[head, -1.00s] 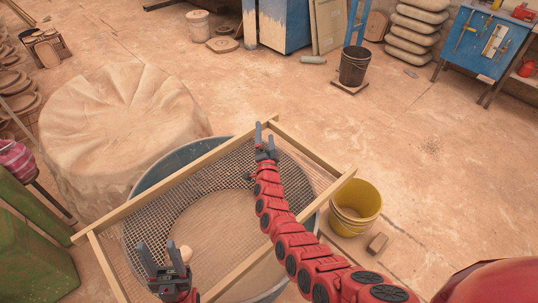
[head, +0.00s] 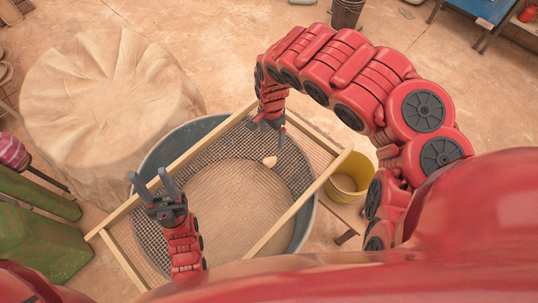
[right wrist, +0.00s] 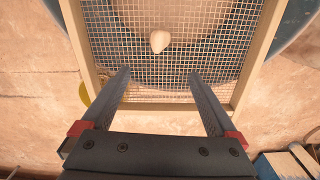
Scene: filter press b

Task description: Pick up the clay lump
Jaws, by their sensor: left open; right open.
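The clay lump (head: 269,161) is a small pale lump on the wire mesh of the wooden-framed sieve (head: 295,207), toward its right end. In the right wrist view the clay lump (right wrist: 159,41) lies on the mesh beyond the fingertips, roughly midway between their lines. My right gripper (head: 266,130) is open and empty, pointing down near the lump without touching it; it also shows in the right wrist view (right wrist: 159,75). My left gripper (head: 151,176) is open and empty over the left part of the sieve, well away from the lump.
The sieve lies across a round grey-blue tub (head: 201,128). A yellow bucket (head: 345,185) stands just right of it. A large cloth-covered round form (head: 105,115) stands at the left, with a green object (head: 45,235) nearer. Open floor lies at the back.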

